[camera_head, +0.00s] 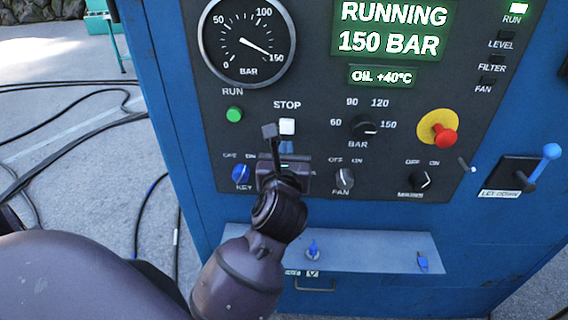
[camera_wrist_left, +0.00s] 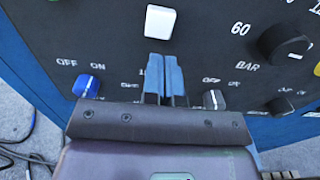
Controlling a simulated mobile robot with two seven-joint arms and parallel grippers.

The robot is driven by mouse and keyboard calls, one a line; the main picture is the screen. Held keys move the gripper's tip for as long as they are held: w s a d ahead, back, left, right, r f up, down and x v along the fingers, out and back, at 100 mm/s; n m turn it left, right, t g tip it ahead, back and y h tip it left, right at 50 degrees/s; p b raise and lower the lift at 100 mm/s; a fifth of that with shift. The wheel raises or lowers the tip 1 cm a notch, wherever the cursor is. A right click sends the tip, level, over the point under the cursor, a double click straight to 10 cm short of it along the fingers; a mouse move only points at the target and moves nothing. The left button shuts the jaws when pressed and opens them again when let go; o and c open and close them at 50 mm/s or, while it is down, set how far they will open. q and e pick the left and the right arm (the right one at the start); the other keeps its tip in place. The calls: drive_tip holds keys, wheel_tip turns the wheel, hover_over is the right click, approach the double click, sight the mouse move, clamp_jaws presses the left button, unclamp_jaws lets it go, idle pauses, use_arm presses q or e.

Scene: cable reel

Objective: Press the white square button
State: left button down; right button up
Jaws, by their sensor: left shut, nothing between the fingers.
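The white square button (camera_head: 287,126) sits on the dark control panel below the label STOP. In the left wrist view the white button (camera_wrist_left: 160,22) is above the fingertips, with a strip of dark panel between them in the picture. In the left wrist view the shut fingers (camera_wrist_left: 164,60) point up toward the button. I cannot tell whether they touch the panel. My right gripper is not in view.
A green RUN button (camera_head: 234,114) is to the left. A blue key knob (camera_head: 241,174), a fan knob (camera_head: 344,178) and a BAR dial (camera_head: 362,128) surround the gripper. A red emergency button (camera_head: 443,135) is at the right. The display (camera_head: 392,30) reads RUNNING 150 BAR.

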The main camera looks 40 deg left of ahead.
sight(288, 134)
use_arm(q)
drive_tip(key=shift+x, duration=2.2)
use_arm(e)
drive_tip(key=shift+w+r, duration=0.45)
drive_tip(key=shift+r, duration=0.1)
use_arm(q)
drive_tip(key=shift+p, duration=0.3)
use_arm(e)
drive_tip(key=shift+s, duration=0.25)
